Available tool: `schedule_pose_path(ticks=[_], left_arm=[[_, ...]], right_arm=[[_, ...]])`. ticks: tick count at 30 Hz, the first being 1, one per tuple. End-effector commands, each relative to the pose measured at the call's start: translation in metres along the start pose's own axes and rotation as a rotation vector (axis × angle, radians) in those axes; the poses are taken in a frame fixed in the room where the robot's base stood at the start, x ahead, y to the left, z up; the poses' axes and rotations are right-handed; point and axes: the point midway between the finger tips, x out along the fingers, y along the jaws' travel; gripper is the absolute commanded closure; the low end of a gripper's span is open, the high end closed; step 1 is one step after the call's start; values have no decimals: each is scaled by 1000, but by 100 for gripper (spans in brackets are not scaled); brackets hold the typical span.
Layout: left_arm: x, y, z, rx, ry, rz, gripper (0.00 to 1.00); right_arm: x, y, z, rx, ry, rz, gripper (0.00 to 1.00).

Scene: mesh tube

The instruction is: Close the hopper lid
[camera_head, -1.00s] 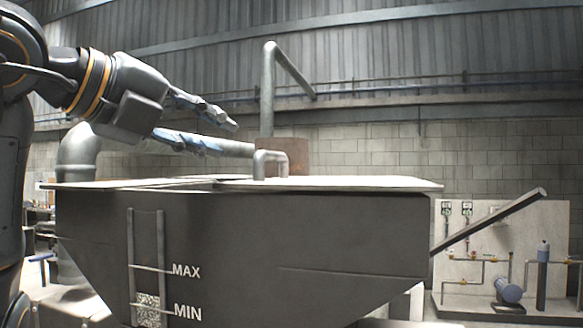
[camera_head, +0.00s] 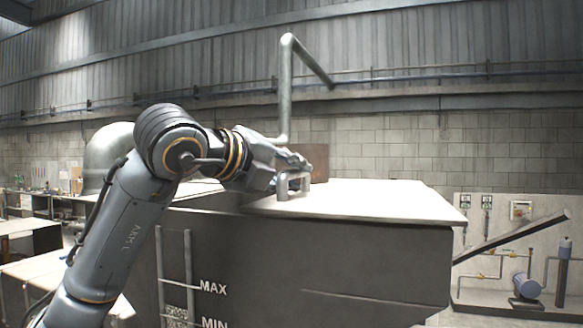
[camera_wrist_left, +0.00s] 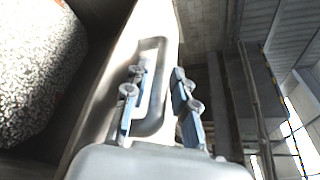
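The dark hopper (camera_head: 340,255) with MAX and MIN marks fills the middle of the head view. Its pale lid (camera_head: 385,197) lies on top and carries a raised grey handle (camera_head: 282,190) near its left end. My left gripper (camera_head: 296,162) is at the handle in the head view. In the left wrist view, my left gripper (camera_wrist_left: 160,93) is open, its blue fingers apart, with the loop handle (camera_wrist_left: 153,60) between or just beyond them; I cannot tell whether they touch it. The pale lid (camera_wrist_left: 110,75) shows there beside a dark opening. My right gripper is not in view.
Grey speckled material (camera_wrist_left: 35,70) shows beside the dark opening in the left wrist view. A vertical pipe (camera_head: 286,95) and a brown block (camera_head: 318,160) stand behind the lid. A slanted bar (camera_head: 512,238) and a pipework panel (camera_head: 500,215) are at the right.

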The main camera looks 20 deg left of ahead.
Motion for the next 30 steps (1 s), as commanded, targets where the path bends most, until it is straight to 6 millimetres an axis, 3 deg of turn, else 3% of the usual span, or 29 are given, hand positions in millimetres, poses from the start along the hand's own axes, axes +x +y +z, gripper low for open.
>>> schedule_pose_path(ticks=[6, 10, 11, 22, 26, 30], left_arm=[[1, 0, 0, 0, 0, 0, 74], [0, 0, 0, 0, 0, 0, 98], [0, 0, 0, 0, 0, 1, 100], [-2, 5, 5, -2, 0, 2, 100], [-7, 17, 19, -4, -2, 3, 100], [-17, 36, 46, -7, -4, 5, 100]], right_arm=[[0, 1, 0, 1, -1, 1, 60], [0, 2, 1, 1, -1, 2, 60], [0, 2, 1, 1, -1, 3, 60], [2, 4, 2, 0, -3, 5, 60], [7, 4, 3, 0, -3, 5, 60], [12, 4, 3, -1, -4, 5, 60]])
